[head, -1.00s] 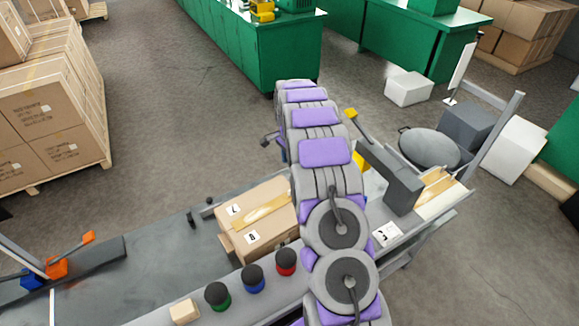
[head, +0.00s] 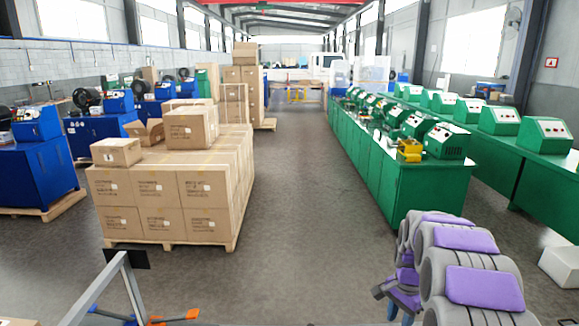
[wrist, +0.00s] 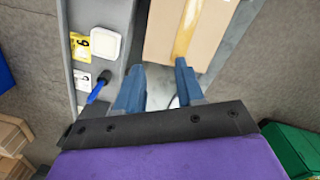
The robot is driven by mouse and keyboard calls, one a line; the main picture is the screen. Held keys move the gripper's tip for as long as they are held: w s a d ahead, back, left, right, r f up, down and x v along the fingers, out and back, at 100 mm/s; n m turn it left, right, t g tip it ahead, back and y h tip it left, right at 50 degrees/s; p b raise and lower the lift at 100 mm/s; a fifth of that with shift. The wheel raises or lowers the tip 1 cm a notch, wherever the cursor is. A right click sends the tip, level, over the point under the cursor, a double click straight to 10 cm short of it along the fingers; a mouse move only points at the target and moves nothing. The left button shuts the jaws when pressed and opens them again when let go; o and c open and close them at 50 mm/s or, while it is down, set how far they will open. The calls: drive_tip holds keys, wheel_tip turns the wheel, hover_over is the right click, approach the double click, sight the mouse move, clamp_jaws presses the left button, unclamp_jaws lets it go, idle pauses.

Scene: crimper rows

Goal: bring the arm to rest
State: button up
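My gripper (wrist: 159,66) shows in the wrist view with its two blue fingers apart and nothing between them. A taped cardboard box (wrist: 208,30) lies beyond the fingertips on a grey surface. I cannot tell the gap between the fingers and the box. My grey and purple arm (head: 470,285) shows at the lower right of the head view. A small blue and grey part beside it may be the gripper end, but its fingers are not clear there.
In the head view, stacked cartons (head: 165,190) stand left, green benches (head: 425,185) right, with open floor (head: 290,200) between.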

drive_tip(key=s+a+r+n, duration=0.4)
drive_tip(key=s+a+r, duration=0.2)
drive_tip(key=s, duration=0.4)
drive_tip(key=s+a+r+n, duration=0.1)
drive_tip(key=s+a+n, duration=0.3)
drive_tip(key=s, duration=1)
drive_tip(key=s+a+r+n+g, duration=0.1)
drive_tip(key=s+a+n, duration=0.3)
drive_tip(key=s, duration=1)
drive_tip(key=shift+a, duration=0.2)
